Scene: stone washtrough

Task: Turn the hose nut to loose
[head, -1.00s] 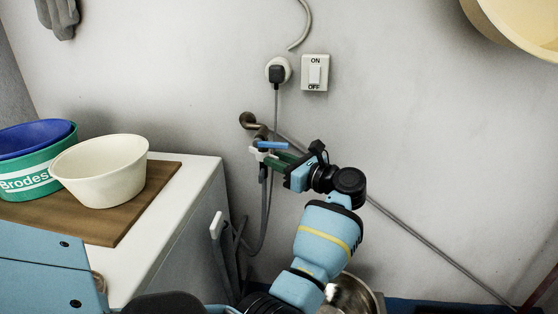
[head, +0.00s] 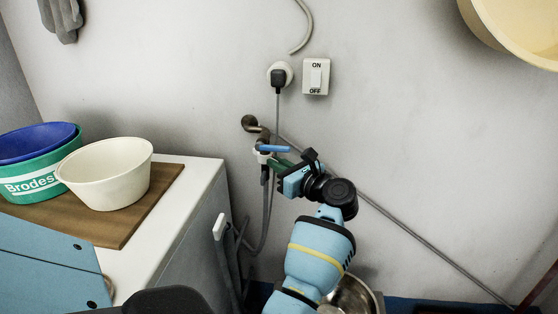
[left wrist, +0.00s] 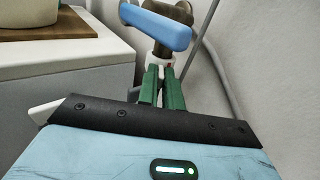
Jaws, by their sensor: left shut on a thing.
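The tap (head: 264,137) juts from the wall and has a blue lever (head: 274,149). The white hose nut (head: 263,158) sits just below the lever, at the top of the grey hose. My left gripper (head: 275,162) reaches it from the right, its green fingers closed on the nut. In the left wrist view the green fingers (left wrist: 161,84) point at the nut (left wrist: 160,59) under the blue lever (left wrist: 155,27). The fingers hide part of the nut. My right gripper is not in view.
A white cabinet (head: 188,205) stands left of the tap, with a board (head: 150,215) and a cream basin (head: 105,175) on it. A plug (head: 279,77) and a switch (head: 316,77) are on the wall above. A metal pot (head: 352,296) lies below my arm.

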